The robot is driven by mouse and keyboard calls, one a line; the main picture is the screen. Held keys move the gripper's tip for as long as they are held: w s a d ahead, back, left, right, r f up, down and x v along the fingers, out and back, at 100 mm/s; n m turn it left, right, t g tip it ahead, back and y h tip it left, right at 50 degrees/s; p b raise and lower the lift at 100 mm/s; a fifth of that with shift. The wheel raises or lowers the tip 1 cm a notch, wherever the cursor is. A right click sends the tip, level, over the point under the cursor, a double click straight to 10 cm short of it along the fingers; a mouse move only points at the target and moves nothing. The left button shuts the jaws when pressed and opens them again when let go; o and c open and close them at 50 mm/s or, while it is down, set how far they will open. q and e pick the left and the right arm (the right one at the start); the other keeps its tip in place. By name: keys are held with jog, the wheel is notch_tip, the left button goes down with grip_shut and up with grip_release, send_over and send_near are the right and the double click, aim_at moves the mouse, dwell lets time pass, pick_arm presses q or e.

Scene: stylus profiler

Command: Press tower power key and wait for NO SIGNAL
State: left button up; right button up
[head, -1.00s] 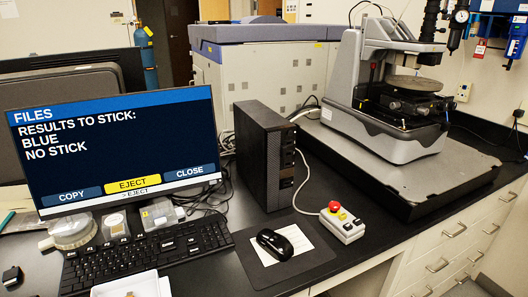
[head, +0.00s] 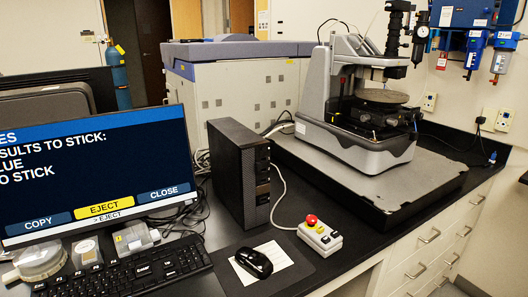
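The black computer tower (head: 240,172) stands upright on the bench right of the monitor. Its front face (head: 262,182) is turned to the right and shows small details, but I cannot tell which one is the power key. The monitor (head: 95,165) is lit and cut off at the left edge. It shows a files screen with results to stick, and COPY, a yellow EJECT and CLOSE; NO SIGNAL does not show. Neither of my grippers is in view.
A control box (head: 320,238) with a red button sits right of the tower, its cable running behind. A mouse (head: 254,263) and keyboard (head: 130,275) lie in front. The profiler (head: 360,110) stands on a grey slab (head: 425,178). Bare bench lies between tower and control box.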

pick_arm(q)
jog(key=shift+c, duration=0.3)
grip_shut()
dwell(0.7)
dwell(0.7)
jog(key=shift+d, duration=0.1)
